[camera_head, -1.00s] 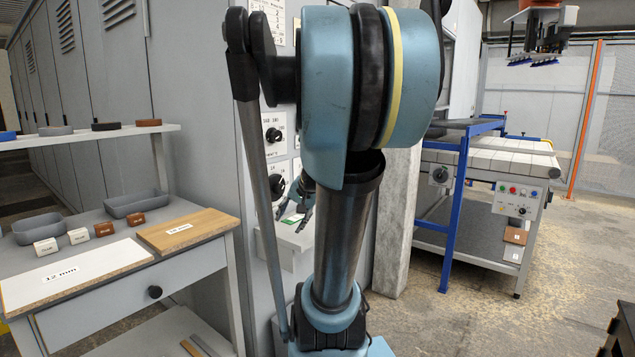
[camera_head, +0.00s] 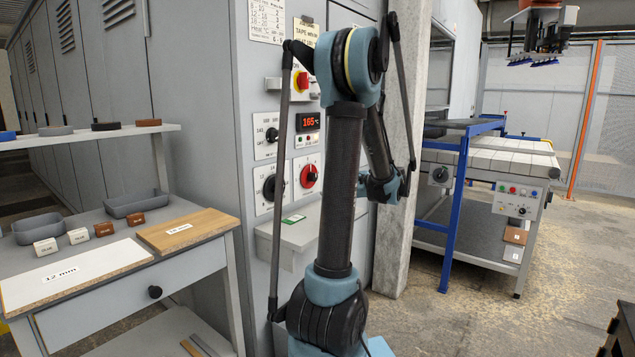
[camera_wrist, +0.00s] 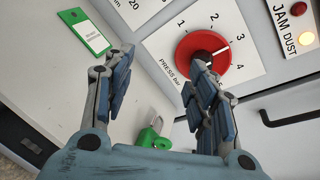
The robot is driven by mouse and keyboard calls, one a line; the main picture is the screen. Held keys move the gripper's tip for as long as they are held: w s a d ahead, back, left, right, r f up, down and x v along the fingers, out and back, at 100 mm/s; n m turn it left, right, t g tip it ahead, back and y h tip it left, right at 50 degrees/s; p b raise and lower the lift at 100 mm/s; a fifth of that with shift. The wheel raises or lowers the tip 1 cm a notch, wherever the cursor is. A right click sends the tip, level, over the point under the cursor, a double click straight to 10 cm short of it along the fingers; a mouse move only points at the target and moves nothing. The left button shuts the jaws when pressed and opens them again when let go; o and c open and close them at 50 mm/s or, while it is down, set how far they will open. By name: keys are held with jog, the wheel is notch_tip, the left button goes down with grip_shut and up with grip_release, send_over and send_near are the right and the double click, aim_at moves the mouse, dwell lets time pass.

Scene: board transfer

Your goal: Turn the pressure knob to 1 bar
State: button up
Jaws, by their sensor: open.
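The red pressure knob (camera_wrist: 203,58) sits on a white dial plate marked "PRESS bar" with numbers 1 to 5. A white mark on the knob points about toward the 3. In the head view the red knob (camera_head: 309,176) shows on the cabinet front, left of my arm. My gripper (camera_wrist: 160,62) is open with nothing between its fingers. In the wrist view its right fingertip overlaps the knob's lower edge; I cannot tell whether they touch. Its left finger is over the grey surface, well left of the knob. In the head view the gripper is hidden behind my arm.
A grey shelf (camera_head: 300,236) juts out below. A green padlock (camera_wrist: 152,140) and green tag (camera_wrist: 90,34) are near my fingers.

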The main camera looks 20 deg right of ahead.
aim_at(312, 177)
jog(key=s+d+m+t+y, duration=0.2)
jog(key=d+m+t, duration=0.1)
jog(key=d, duration=0.6)
jog(key=f+x, duration=0.1)
jog(key=x, duration=1.6)
jog(key=shift+w+r, duration=0.4)
jog(key=shift+d, duration=0.15)
jog(key=c, duration=1.1)
